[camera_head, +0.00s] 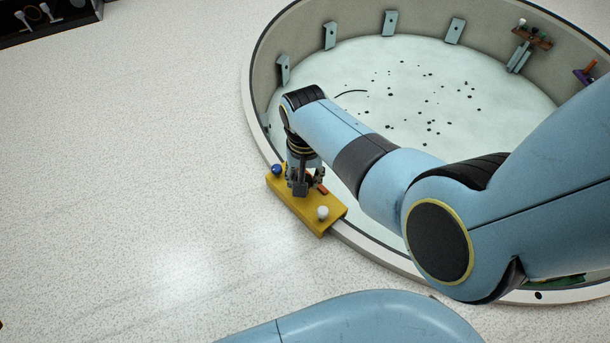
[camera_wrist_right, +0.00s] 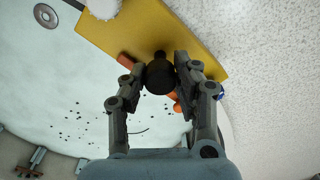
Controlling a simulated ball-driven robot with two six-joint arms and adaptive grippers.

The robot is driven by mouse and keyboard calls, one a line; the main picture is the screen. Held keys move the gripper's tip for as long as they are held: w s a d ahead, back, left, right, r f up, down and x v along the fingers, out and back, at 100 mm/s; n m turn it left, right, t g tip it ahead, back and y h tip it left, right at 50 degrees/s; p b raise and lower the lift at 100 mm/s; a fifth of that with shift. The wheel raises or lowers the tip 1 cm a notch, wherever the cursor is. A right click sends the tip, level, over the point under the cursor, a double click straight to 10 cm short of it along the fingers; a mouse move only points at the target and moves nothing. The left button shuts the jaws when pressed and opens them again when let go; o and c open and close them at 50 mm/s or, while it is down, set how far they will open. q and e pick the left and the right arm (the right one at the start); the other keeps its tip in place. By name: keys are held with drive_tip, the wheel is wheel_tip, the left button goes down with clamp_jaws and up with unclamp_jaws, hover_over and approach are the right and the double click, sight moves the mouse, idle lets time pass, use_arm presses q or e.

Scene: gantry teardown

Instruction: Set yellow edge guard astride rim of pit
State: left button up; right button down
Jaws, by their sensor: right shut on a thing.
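The yellow edge guard (camera_head: 298,205) is a flat slab lying across the near left part of the pit rim (camera_head: 372,246) in the head view. It bears a blue ball (camera_head: 277,169) and a white ball (camera_head: 323,212). My right gripper (camera_head: 303,186) reaches down over its middle. In the right wrist view, the gripper is shut on a dark round knob (camera_wrist_right: 160,77) on the yellow guard (camera_wrist_right: 203,40). An orange piece (camera_wrist_right: 126,61) shows beside the knob. The guard's underside is hidden, so I cannot tell whether it is fully seated. My left gripper is out of view.
The round pit has a pale floor (camera_head: 450,95) with scattered dark specks and several grey brackets (camera_head: 390,23) along its inner wall. A brown shelf (camera_head: 532,38) hangs at the far right.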

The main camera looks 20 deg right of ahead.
drive_tip(key=shift+w+f, duration=0.1)
drive_tip(key=shift+f, duration=0.15)
idle(0.7)
drive_tip(key=c, duration=1.1)
unclamp_jaws()
drive_tip(key=shift+o, duration=0.9)
